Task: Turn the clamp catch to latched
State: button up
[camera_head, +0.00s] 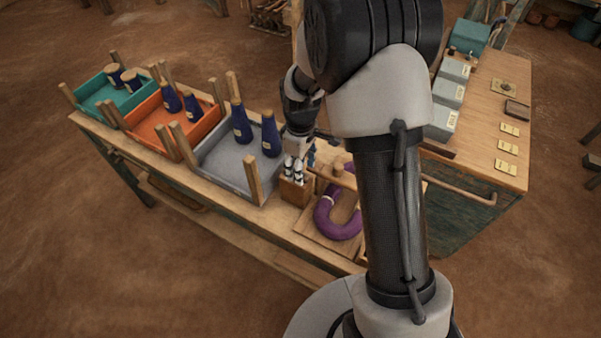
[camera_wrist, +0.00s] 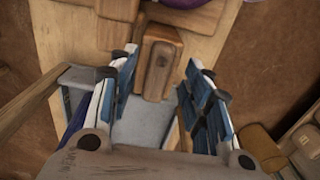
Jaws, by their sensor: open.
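My gripper (camera_head: 300,168) points down over the near side of the bench, and its jaws stand apart and empty. In the wrist view my gripper (camera_wrist: 161,60) has blue and white fingers on both sides of a small wooden block (camera_wrist: 159,72). The block lies beyond or below the fingertips; I cannot tell whether they touch it. In the head view a wooden block (camera_head: 295,192) stands just below my fingers, beside a board with a purple hank (camera_head: 336,220). I cannot tell for sure which part is the clamp catch or how it is turned; my arm hides part of this area.
A grey tray (camera_head: 222,172) with blue cones stands left of my gripper. Beyond it are an orange tray (camera_head: 146,132) and a teal tray (camera_head: 84,97). A wooden table (camera_head: 480,155) with grey boxes and small cards is at the right. The floor in front is clear.

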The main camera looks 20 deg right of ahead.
jog(key=shift+f, duration=1.1)
jog(key=shift+c, duration=0.6)
jog(key=c, duration=0.9)
